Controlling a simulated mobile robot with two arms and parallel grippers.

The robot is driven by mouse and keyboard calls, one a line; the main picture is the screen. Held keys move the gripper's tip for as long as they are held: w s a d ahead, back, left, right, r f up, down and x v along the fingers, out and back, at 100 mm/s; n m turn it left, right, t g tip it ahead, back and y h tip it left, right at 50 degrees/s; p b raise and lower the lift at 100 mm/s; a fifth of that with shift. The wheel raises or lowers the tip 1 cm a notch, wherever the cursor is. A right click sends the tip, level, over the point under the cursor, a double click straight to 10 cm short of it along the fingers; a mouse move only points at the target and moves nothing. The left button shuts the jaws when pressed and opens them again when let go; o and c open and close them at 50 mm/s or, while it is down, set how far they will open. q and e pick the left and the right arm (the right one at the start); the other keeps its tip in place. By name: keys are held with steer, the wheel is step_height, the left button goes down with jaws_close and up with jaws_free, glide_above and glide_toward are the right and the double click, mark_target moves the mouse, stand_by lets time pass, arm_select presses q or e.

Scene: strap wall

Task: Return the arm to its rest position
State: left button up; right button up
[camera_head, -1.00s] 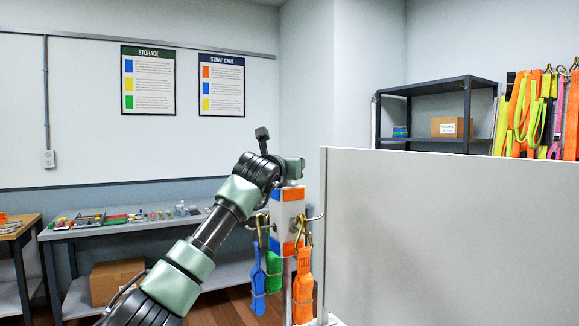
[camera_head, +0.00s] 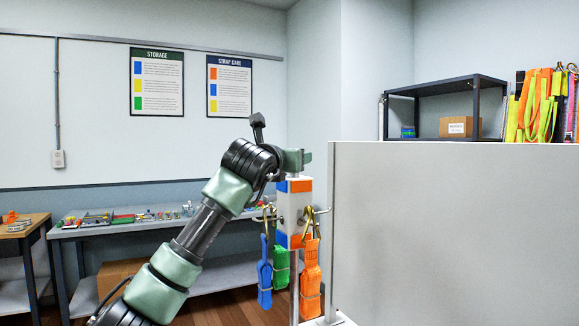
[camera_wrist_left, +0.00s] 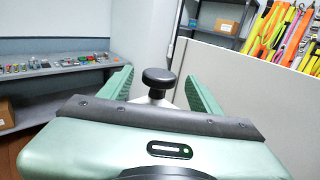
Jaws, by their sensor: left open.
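My left arm comes in from the lower left in the head view, and its gripper (camera_head: 298,158) is at the top of a post holder (camera_head: 295,212) with white, orange and blue faces. In the left wrist view the two green fingers of my left gripper (camera_wrist_left: 158,88) stand apart. A black round knob (camera_wrist_left: 158,77) shows between them; I cannot tell whether the fingers touch it. Blue (camera_head: 265,273), green (camera_head: 281,265) and orange (camera_head: 311,268) bundled straps hang from hooks on the post. My right gripper is out of view.
A grey partition (camera_head: 450,240) stands just right of the post. Behind it are a dark shelf (camera_head: 445,88) with a cardboard box (camera_head: 459,127) and hanging straps (camera_head: 540,105). A workbench (camera_head: 130,228) with small items runs along the back wall at left.

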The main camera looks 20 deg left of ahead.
arm_select(q)
steer(key=shift+s, duration=0.65)
